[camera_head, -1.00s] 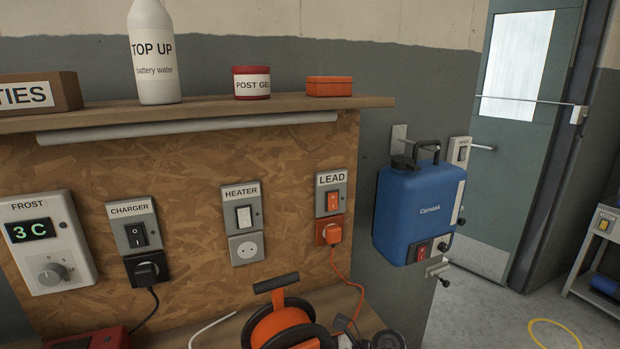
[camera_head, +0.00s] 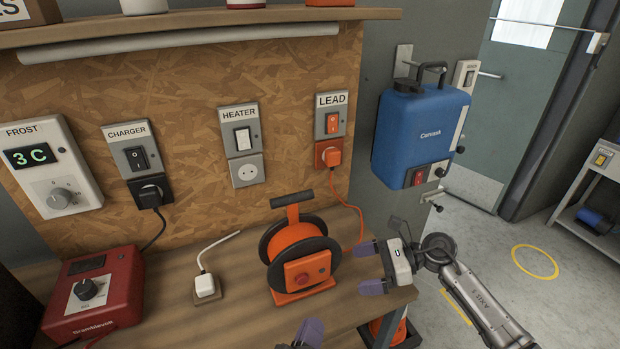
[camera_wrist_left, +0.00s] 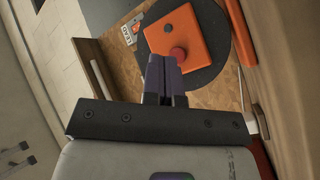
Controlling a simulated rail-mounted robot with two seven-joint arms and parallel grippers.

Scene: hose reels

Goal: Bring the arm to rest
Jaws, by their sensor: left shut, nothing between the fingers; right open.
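My left gripper (camera_head: 308,332) shows only as a purple fingertip at the bottom edge of the head view, in front of the bench. In the left wrist view its fingers (camera_wrist_left: 165,80) are shut with nothing between them, in front of the orange hose reel (camera_wrist_left: 180,38). My right gripper (camera_head: 369,268) is open and empty, with its purple fingertips pointing left, just right of the reel (camera_head: 300,250) on the bench. My right arm (camera_head: 485,305) reaches in from the lower right.
The bench (camera_head: 235,300) also holds a red charger box (camera_head: 95,290) and a white plug (camera_head: 206,287). An orange plug (camera_head: 332,157) sits in the LEAD socket. A blue tank (camera_head: 420,130) hangs on the wall. Floor at the right is open around a yellow ring (camera_head: 535,261).

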